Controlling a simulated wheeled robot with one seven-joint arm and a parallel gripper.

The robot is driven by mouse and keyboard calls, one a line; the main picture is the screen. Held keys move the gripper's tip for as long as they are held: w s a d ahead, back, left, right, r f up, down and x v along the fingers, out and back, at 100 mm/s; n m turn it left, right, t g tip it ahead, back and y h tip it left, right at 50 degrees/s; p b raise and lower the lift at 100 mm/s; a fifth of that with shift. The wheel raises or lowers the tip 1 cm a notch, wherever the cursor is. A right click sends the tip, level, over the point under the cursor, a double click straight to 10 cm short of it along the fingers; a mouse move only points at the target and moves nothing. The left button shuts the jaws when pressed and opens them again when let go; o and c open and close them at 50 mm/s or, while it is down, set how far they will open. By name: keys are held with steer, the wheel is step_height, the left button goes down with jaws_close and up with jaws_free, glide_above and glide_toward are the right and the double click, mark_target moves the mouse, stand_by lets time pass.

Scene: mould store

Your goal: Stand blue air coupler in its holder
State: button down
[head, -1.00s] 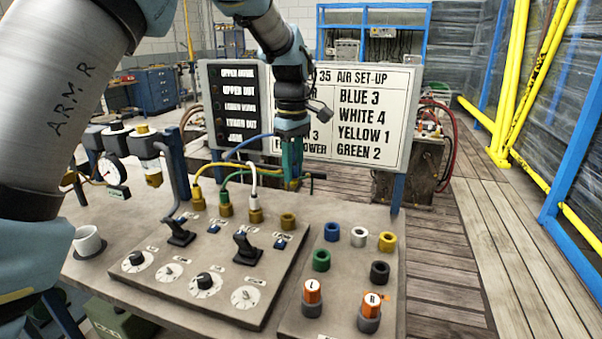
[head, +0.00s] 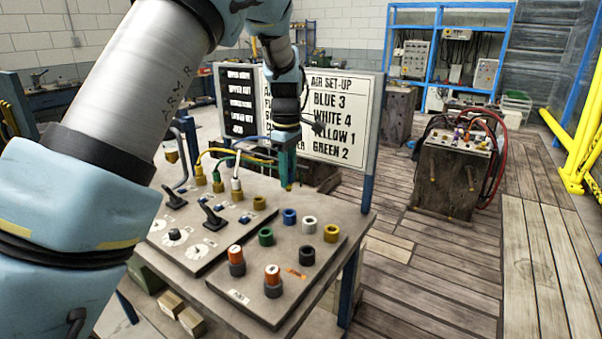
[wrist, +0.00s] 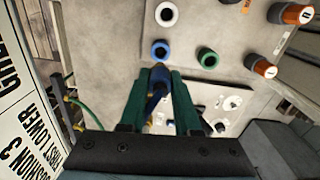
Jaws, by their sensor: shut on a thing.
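My gripper (head: 287,178) has green fingers and is shut on the blue air coupler (wrist: 158,75), which points away from the wrist. A blue hose (head: 252,139) runs to it. In the head view the fingers mostly hide the coupler. The blue ring-shaped holder (head: 289,215) stands on the front board and looks empty; it also shows in the wrist view (wrist: 160,49), just beyond the coupler's tip. In the head view the gripper is above and behind the holder, with a gap between them.
White (head: 309,225), yellow (head: 331,233), green (head: 266,236) and black (head: 307,255) holders stand around it. Two orange-topped grips (head: 236,256) are at the board's front. Yellow, green and white hoses plug into the panel at left. A sign board (head: 330,115) stands behind.

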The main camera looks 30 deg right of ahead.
mark_target(289, 190)
steer(key=shift+s+f+b, duration=0.1)
steer(key=shift+f+b, duration=2.1)
steer(key=shift+f, duration=0.75)
steer(key=shift+p, duration=0.5)
steer(key=shift+f, duration=1.15)
steer(key=shift+c, duration=0.7)
jaws_free()
steer(key=shift+r+p, duration=2.95)
steer(key=shift+r, duration=0.8)
